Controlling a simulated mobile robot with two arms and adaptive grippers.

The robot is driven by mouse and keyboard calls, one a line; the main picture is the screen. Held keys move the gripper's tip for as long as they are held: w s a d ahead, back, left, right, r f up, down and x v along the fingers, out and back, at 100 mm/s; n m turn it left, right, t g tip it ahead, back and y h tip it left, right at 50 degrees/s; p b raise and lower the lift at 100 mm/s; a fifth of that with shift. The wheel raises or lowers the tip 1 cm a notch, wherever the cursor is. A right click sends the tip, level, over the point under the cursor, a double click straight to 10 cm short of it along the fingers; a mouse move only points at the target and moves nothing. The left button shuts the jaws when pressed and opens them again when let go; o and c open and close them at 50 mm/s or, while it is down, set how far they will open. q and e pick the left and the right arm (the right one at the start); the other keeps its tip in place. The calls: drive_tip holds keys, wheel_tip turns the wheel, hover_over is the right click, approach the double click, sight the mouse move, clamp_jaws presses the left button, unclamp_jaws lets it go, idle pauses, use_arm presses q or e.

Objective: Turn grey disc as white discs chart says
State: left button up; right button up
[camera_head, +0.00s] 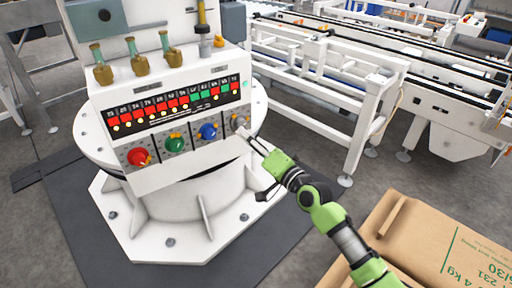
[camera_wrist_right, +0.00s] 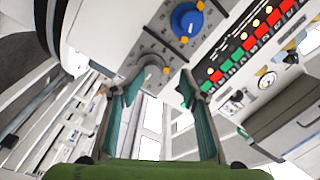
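The grey disc (camera_head: 238,122) is a round knob at the right end of the knob row on the white machine's panel. In the right wrist view the grey disc (camera_wrist_right: 154,72) lies just ahead, between the fingertips as seen. My right gripper (camera_head: 252,164) is at the panel's lower right; in the wrist view its fingers (camera_wrist_right: 158,86) are apart, with no visible contact on the disc. My left gripper is out of view.
Red (camera_head: 139,157), green (camera_head: 176,142) and blue (camera_head: 208,131) knobs sit left of the grey one. Brass valves with glass necks (camera_head: 133,60) stand on top. Cardboard boxes (camera_head: 440,235) lie at lower right; a white conveyor frame (camera_head: 330,75) stands behind.

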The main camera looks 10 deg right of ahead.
drive_tip(key=shift+y, duration=0.3)
drive_tip(key=v, duration=0.4)
drive_tip(key=shift+s+a+r, duration=0.1)
drive_tip(key=shift+s+a, duration=0.2)
